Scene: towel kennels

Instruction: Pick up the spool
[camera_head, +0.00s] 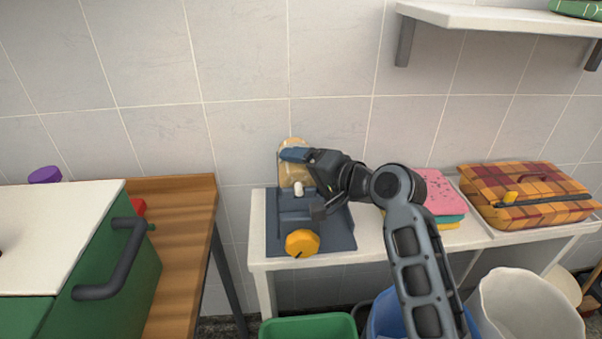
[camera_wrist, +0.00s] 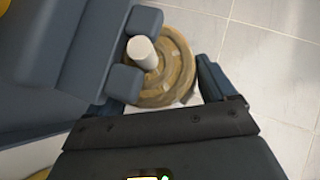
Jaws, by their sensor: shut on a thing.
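The spool (camera_head: 290,174) is a tan, round coil standing near the wall, beside a dark blue device with a white peg (camera_head: 298,188). In the wrist view the spool (camera_wrist: 178,82) shows as a ringed disc between the two fingers, partly covered by the device's blue blocks and the white peg (camera_wrist: 141,50). My gripper (camera_head: 305,181) reaches in from the right and is shut on the spool. In the wrist view my gripper (camera_wrist: 168,84) has one finger on each side of it. Its lower edge is hidden by the gripper body.
The dark blue device (camera_head: 335,238) with a yellow knob (camera_head: 302,242) stands on the white table (camera_head: 372,240). Folded cloths (camera_head: 440,192) and a plaid case (camera_head: 525,192) lie to the right. Bins stand below. A shelf (camera_head: 480,17) hangs at upper right.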

